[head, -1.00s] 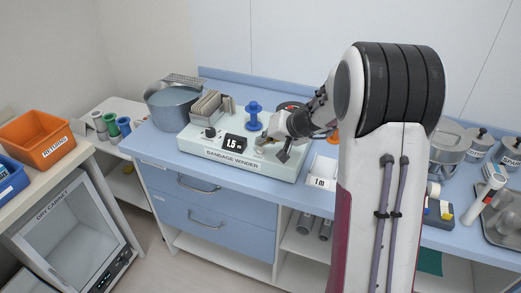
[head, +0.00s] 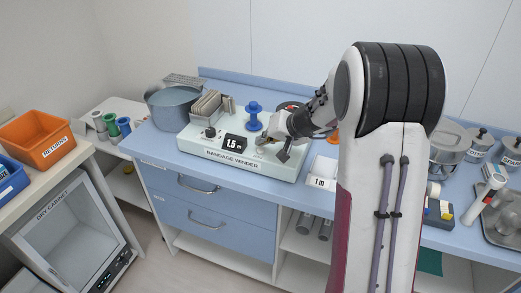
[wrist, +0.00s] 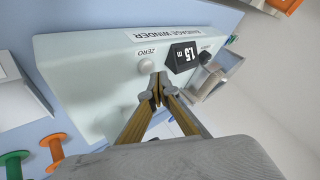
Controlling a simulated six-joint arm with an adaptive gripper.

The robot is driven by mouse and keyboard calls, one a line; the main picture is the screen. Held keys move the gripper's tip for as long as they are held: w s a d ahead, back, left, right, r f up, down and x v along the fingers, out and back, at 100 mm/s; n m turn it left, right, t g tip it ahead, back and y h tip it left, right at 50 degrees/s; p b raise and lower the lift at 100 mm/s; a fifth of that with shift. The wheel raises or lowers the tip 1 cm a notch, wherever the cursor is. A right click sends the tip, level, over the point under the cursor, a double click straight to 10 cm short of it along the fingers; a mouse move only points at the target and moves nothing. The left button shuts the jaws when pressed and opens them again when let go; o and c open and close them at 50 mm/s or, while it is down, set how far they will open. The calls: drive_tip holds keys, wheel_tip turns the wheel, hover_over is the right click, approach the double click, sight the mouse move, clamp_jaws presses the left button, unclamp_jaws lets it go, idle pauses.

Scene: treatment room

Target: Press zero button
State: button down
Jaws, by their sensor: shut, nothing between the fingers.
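The bandage winder (head: 225,157) is a pale box on the blue counter, with a black display (head: 235,143) reading 1.5. In the wrist view its top shows the display (wrist: 182,56) and a round whitish zero button (wrist: 146,67) beside the printed word ZERO. My gripper (wrist: 158,92) is shut and empty, its fingertips over the winder's top close to the zero button. Whether they touch the button cannot be told. In the head view my gripper (head: 272,143) is over the right part of the winder and partly hides it.
A blue spool (head: 253,117) stands behind the display and a metal pot (head: 173,106) to the left. A white box marked 1 m (head: 321,183) is right of the winder.

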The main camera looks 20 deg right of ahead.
sight(262, 151)
drive_tip(key=shift+f, duration=0.9)
idle(1.2)
drive_tip(key=shift+r, duration=0.9)
idle(0.4)
drive_tip(key=shift+r, duration=2.5)
drive_tip(key=shift+a+m, duration=0.1)
drive_tip(key=shift+m, duration=0.2)
